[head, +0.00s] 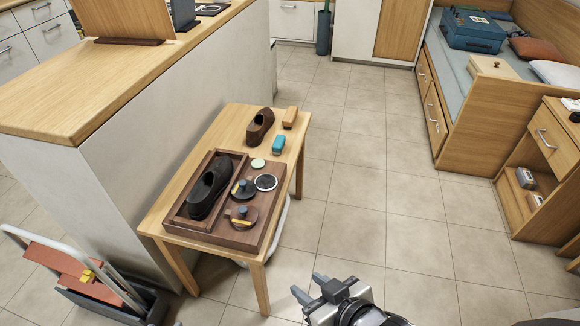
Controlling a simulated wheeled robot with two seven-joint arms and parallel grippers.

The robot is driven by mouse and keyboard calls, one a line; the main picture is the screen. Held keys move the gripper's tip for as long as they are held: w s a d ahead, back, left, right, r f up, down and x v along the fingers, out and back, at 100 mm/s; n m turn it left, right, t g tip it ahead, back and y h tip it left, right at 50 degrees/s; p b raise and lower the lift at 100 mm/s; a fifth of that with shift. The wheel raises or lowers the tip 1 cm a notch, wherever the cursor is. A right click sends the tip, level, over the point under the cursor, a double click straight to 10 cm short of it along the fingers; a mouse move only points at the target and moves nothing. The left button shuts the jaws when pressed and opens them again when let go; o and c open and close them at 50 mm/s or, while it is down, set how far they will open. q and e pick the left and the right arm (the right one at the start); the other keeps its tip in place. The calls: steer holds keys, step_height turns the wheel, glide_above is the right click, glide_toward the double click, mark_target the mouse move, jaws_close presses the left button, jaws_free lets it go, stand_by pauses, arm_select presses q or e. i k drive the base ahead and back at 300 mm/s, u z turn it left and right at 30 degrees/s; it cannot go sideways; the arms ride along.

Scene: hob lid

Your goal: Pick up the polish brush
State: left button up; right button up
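A small wooden table (163,214) holds the shoe-care things. A tan block (290,117) and a teal block (278,144), both brush-like, lie near its far end; I cannot tell for sure which thing is the polish brush. A brown shoe (260,127) is beside them. My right gripper (309,286) is at the bottom, apart from the table, fingers spread and empty. My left gripper is out of view.
A tall counter (100,80) borders the table on the left. A cart (110,296) stands lower left. Tiled floor (350,190) is clear to the right, before a wooden bench (470,130).

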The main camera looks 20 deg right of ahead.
mark_target(279, 143)
steer(key=k, duration=0.4)
steer(key=z, duration=1.2)
steer(key=i, duration=2.9)
steer(key=u, duration=3)
